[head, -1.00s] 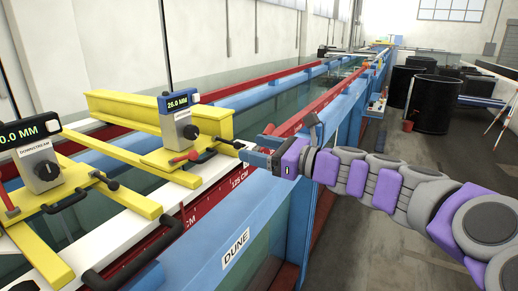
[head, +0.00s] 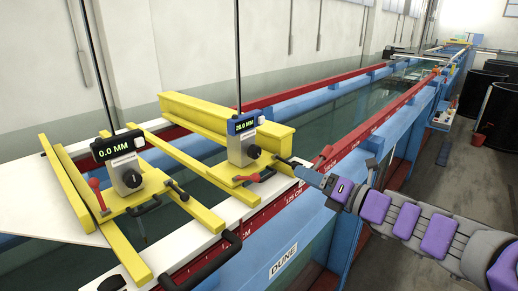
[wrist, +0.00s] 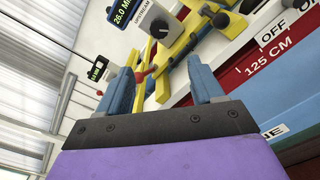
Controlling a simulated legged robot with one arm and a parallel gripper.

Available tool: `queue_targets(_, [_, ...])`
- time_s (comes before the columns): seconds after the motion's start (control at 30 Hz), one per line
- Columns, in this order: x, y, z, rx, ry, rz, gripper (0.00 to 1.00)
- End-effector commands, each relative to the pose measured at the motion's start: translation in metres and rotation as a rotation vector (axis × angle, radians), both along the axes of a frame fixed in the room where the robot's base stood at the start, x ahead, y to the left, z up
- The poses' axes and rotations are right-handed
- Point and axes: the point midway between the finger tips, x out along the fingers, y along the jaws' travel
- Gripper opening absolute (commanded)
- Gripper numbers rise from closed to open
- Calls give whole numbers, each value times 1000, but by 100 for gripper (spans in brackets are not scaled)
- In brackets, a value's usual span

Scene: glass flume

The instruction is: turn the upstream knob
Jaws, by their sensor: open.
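The upstream gauge (head: 241,147) is a grey block with a blue-framed display reading 26.0 MM, on a yellow carriage. Its black upstream knob (head: 253,152) is on the block's front; the knob also shows in the wrist view (wrist: 159,30), under the UPSTREAM label. My gripper (head: 299,168) is to the right of the knob, near the end of the carriage, apart from the knob. In the wrist view my gripper (wrist: 163,78) has its two blue fingers spread with nothing held between them. The knob lies beyond the fingertips, above the gap between them.
A second gauge (head: 125,171) with a black knob and a 0.0 MM display stands to the left. Red-handled levers and black handles stick out from the yellow carriages. A yellow beam (head: 195,112) lies behind the upstream gauge. The red rail (head: 345,150) runs along the flume's near side.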

Motion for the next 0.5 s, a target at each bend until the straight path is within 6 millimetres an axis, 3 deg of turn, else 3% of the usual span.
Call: queue_targets(0.5, [38, 51, 0, -4, -5, 4, 67])
